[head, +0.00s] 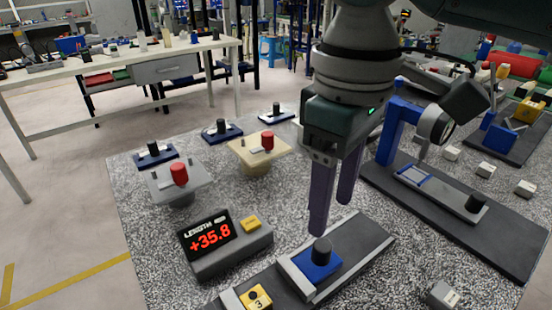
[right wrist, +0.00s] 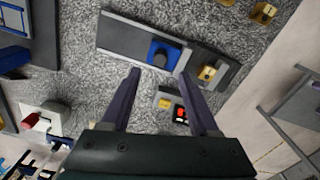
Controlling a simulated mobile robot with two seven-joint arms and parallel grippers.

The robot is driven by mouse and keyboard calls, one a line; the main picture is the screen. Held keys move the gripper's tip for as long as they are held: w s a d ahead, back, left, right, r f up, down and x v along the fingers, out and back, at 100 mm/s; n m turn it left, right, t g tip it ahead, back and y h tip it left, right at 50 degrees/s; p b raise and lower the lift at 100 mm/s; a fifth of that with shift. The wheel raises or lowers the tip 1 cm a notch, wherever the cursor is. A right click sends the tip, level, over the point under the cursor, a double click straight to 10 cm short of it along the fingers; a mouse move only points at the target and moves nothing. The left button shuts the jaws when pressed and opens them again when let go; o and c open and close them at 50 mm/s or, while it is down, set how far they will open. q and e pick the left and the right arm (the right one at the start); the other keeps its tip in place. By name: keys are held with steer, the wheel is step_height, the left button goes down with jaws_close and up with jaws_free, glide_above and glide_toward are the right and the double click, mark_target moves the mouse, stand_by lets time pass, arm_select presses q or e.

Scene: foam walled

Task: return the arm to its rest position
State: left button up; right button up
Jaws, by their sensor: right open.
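My right gripper (head: 333,212) hangs from the top of the head view with its two dark purple fingers apart and nothing between them. It is above a blue block with a black knob (head: 320,258), which sits in a grey channel on a dark rail (head: 362,243). In the right wrist view the open fingertips (right wrist: 159,74) show with the blue block (right wrist: 163,53) beyond them, apart from them. My left gripper is not in view.
A display box (head: 228,252) reading +35.8 stands left of the rail. Red-knobbed stands (head: 180,176) and (head: 266,143) are behind it. A blue-posted fixture (head: 391,132) with a dark base is close on the right. Speckled surface shows between them.

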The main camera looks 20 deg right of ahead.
step_height(320, 180, up, 3)
steer(key=shift+f, duration=0.1)
steer(key=shift+s+a, duration=0.1)
